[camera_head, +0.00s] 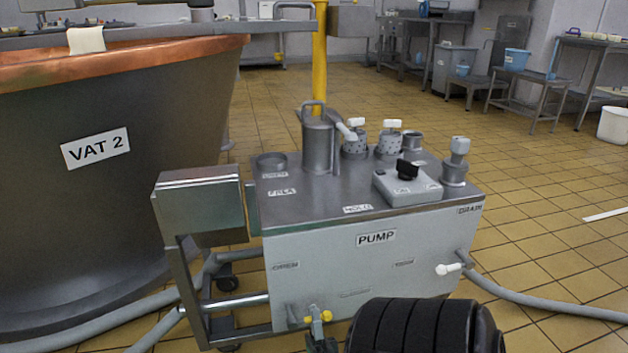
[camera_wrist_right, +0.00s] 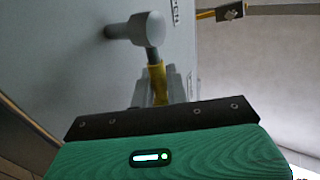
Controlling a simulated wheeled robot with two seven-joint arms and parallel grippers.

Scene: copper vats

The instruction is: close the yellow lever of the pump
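The grey pump (camera_head: 350,270) stands in the middle of the head view. Its yellow lever (camera_head: 327,316) shows low on the front face, at a small grey valve. In the right wrist view a grey round-ended fitting sticks out from the pump panel (camera_wrist_right: 70,50), with the yellow lever (camera_wrist_right: 157,82) below it. My right gripper (camera_head: 322,343) is just below the lever in the head view. In the wrist view its fingertips lie close to the lever, partly hidden behind the dark bar; whether they touch or grip it is unclear. My left gripper is out of view.
The large copper-rimmed vat (camera_head: 90,180) stands left of the pump. A grey hose (camera_head: 545,303) runs right from a white-handled outlet (camera_head: 449,268); other hoses lie at lower left. Tiled floor (camera_head: 540,215) is open at right, with metal tables (camera_head: 535,85) further back.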

